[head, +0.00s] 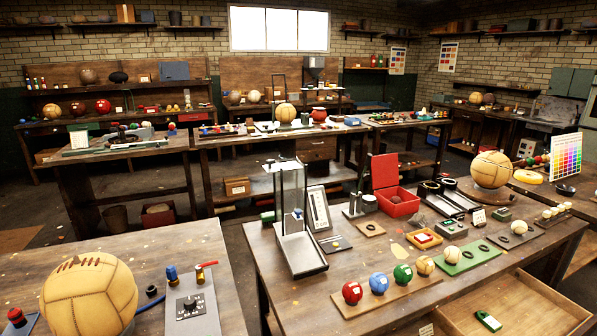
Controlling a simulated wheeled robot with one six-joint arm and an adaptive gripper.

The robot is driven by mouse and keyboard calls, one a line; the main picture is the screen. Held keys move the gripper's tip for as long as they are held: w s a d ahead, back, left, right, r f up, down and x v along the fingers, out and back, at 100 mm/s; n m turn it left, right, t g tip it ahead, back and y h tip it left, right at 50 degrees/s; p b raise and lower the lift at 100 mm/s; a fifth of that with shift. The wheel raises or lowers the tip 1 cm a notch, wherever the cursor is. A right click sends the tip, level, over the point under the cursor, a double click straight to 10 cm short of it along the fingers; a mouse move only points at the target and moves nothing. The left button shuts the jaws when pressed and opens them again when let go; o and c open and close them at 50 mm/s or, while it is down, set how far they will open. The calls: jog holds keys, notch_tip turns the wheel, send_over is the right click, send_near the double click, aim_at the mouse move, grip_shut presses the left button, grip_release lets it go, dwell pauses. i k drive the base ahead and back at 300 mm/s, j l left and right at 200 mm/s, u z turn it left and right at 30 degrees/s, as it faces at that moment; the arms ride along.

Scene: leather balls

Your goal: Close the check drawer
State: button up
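A wooden drawer (548,297) stands pulled out from the front of the right-hand workbench (300,305), at the bottom right of the head view. Its inside is open to view, and its near part is cut off by the frame's bottom edge. A small green object with a pale face (488,321) lies in the drawer. A small pale label (426,330) shows on the bench front to the left of the drawer; I cannot read it. No handle of the drawer is in sight. My gripper is not in view.
Red, blue, green and cream balls sit on a wooden strip (345,310) near the bench's front edge. A tall clear-sided stand (291,200) and an open red box (397,203) are behind. A left bench holds a large tan ball (88,297). A floor gap separates the benches.

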aim_at(524, 305)
jog(key=l+z, duration=0.1)
jog(key=z, duration=0.25)
jog(key=l+z, duration=0.1)
jog(key=z, duration=0.3)
jog(key=l+z, duration=0.1)
jog(key=z, duration=0.25)
